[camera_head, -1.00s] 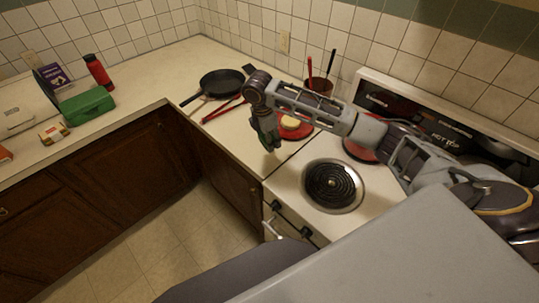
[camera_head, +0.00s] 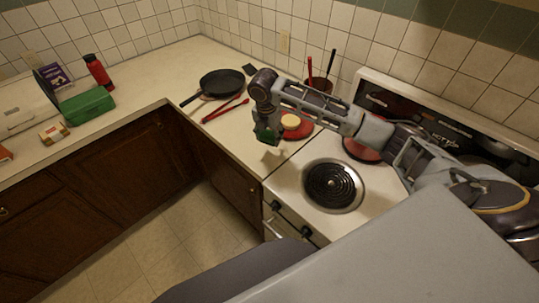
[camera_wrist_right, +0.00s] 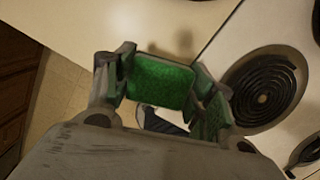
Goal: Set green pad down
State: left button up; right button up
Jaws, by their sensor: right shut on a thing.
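The green pad (camera_wrist_right: 160,80) is between the fingers of my right gripper (camera_wrist_right: 165,92) in the right wrist view. Its flat textured face is toward the camera, and the gripper is shut on it. In the head view my right gripper (camera_head: 267,139) points down above the counter strip left of the stove, with green showing between its parts. The pad appears to be above the counter, but whether it touches is hard to tell. My left gripper is not in view.
The stove burner (camera_head: 333,186) is just right of the gripper. Red tongs (camera_head: 225,111) and a black pan (camera_head: 221,83) lie behind it to the left. A red plate with a yellow item (camera_head: 290,122) is close behind. The counter's front edge is near.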

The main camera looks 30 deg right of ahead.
jog(key=shift+w+d+r+n+y, duration=0.1)
jog(key=shift+w+n+y, duration=0.05)
jog(key=shift+n, duration=1.1)
jog(key=shift+w+d+r+n+y, duration=0.1)
jog(key=shift+n+y, duration=0.05)
jog(key=shift+n, duration=1.1)
jog(key=shift+w+r+n+t+y, duration=0.1)
jog(key=shift+n+t+y, duration=0.05)
jog(key=shift+n, duration=0.95)
jog(key=shift+w+r+n+t+y, duration=0.1)
jog(key=shift+n+t+y, duration=0.05)
jog(key=shift+n, duration=0.95)
jog(key=shift+f, duration=0.1)
jog(key=p, duration=0.1)
send_over(269, 154)
jog(key=shift+s+f, duration=0.2)
jog(key=shift+f, duration=2.85)
jog(key=shift+f+p, duration=0.45)
jog(key=shift+f, duration=1.4)
jog(key=shift+f, duration=0.15)
